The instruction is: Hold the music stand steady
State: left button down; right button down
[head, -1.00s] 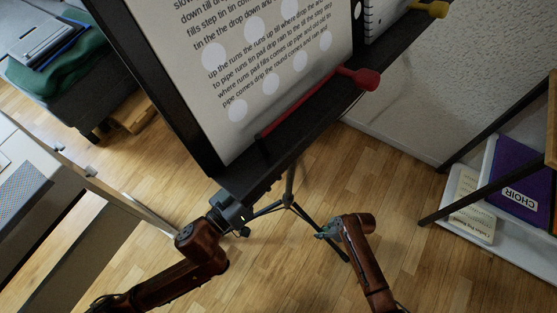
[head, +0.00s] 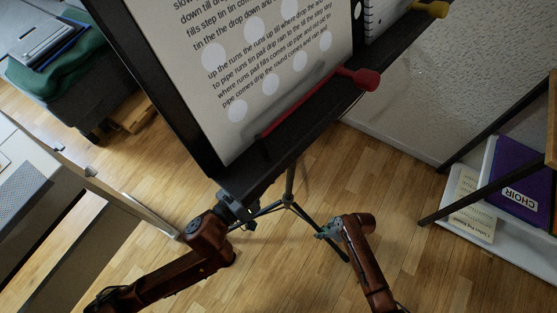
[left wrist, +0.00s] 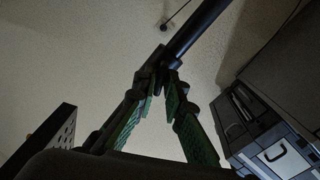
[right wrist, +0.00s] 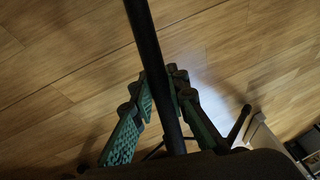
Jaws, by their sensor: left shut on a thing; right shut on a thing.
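The black music stand (head: 300,118) fills the upper middle of the head view, tilted in the picture. It bears a large white sheet of text (head: 285,50), and its tripod (head: 289,190) stands on the floor. My left gripper (head: 238,211) is under the desk's lower left corner. In the left wrist view its fingers (left wrist: 160,85) are shut on a dark part of the stand, beside a black tube (left wrist: 197,28). My right gripper (head: 322,232) is low by the tripod. In the right wrist view its fingers (right wrist: 162,98) are shut around a black tube (right wrist: 146,45) of the stand.
A red clip (head: 365,79) and a yellow clip (head: 430,9) are on the stand's ledge. A shelf with a purple CHOIR book (head: 520,178) is at right, a light cabinet (head: 50,200) at left. Wooden floor lies open around the tripod.

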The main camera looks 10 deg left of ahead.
pick_arm(q)
jog(key=shift+m, duration=0.3)
pick_arm(e)
jog(key=shift+s, duration=0.1)
jog(key=shift+f, duration=0.1)
pick_arm(q)
jog(key=m, duration=2.2)
jog(key=shift+d+f, duration=0.1)
jog(key=shift+f, duration=0.1)
dwell(0.4)
jog(key=c, duration=2.1)
grip_release()
jog(key=shift+r, duration=0.1)
pick_arm(e)
jog(key=shift+d, duration=0.1)
